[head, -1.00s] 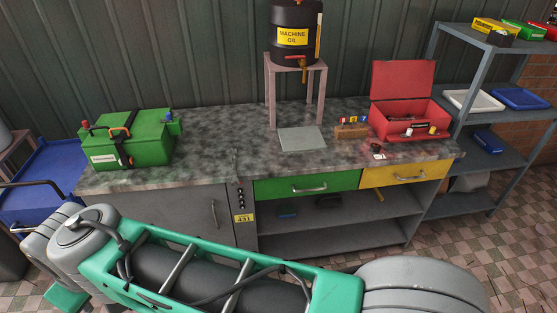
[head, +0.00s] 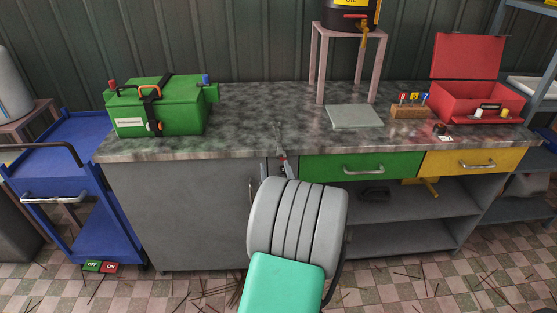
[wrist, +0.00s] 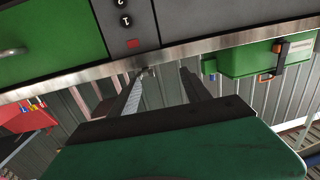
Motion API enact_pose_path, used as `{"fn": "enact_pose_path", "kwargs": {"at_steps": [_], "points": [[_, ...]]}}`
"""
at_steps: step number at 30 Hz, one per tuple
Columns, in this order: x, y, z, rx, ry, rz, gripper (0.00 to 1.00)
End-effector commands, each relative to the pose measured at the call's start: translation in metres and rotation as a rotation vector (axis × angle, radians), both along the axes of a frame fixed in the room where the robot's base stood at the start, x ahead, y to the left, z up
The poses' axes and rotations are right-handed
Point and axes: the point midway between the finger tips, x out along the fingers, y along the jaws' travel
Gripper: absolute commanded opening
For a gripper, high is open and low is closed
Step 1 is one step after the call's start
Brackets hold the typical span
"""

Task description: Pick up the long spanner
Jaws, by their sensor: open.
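My gripper is mostly hidden behind my own arm in the head view. In the wrist view, my gripper (wrist: 164,72) is open, its two fingers apart and reaching to the worktop's front edge. A small metallic end shows beside the left fingertip; I cannot tell if it is the spanner or touches the finger.
A green box (head: 165,110) stands on the left of the worktop. A grey plate (head: 354,116), a small wooden holder (head: 411,112) and an open red toolbox (head: 470,100) are on the right. A pinkish stand (head: 319,70) carries a black oil drum (head: 345,18). A blue trolley (head: 60,150) stands left.

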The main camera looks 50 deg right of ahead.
Motion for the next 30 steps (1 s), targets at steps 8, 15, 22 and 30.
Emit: {"fn": "enact_pose_path", "kwargs": {"at_steps": [8,15,22,30], "points": [[-0.008,-0.033,-0.004,-0.026,-0.04,-0.077,0.56],[0.021,-0.054,0.005,-0.025,-0.038,-0.073,0.56],[0.033,-0.07,0.0,-0.026,-0.039,-0.076,0.56],[0.033,-0.07,0.0,-0.025,-0.039,-0.076,0.46]]}}
